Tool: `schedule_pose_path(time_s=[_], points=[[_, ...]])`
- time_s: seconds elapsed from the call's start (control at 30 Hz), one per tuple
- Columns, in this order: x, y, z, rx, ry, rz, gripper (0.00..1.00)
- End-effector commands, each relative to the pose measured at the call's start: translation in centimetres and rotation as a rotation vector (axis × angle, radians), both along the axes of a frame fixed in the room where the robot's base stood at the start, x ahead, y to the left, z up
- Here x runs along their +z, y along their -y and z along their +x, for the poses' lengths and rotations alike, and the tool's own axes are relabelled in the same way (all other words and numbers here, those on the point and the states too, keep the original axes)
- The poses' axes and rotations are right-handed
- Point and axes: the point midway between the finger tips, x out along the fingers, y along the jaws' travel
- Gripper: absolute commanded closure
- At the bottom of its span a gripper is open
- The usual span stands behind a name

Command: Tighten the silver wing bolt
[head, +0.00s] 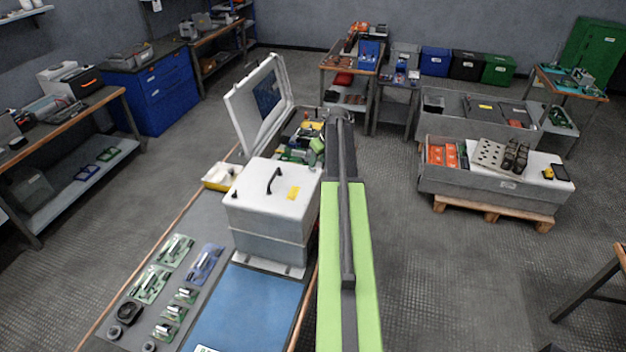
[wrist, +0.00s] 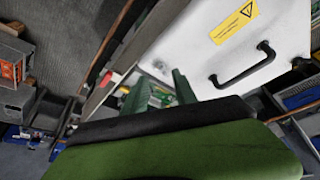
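A white box with a black handle (head: 268,203) stands in front of the enclosure; its handle (wrist: 243,66) and yellow warning label (wrist: 233,22) show in the wrist view. A blue mat (head: 240,312) and several small packaged parts lie nearer.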

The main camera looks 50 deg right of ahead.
Motion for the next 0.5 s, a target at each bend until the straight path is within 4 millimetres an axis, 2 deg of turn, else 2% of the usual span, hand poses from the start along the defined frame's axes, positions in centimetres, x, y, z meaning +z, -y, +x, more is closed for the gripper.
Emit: schedule_pose_path(time_s=[0.03,0.2,0.5], points=[[-2.1,0.1,0.5,0.001,0.000,0.000,0.66],[-4.4,0.3,1.6,0.001,0.000,0.000,0.66],[-4.5,0.3,1.9,0.000,0.000,0.000,0.66]])
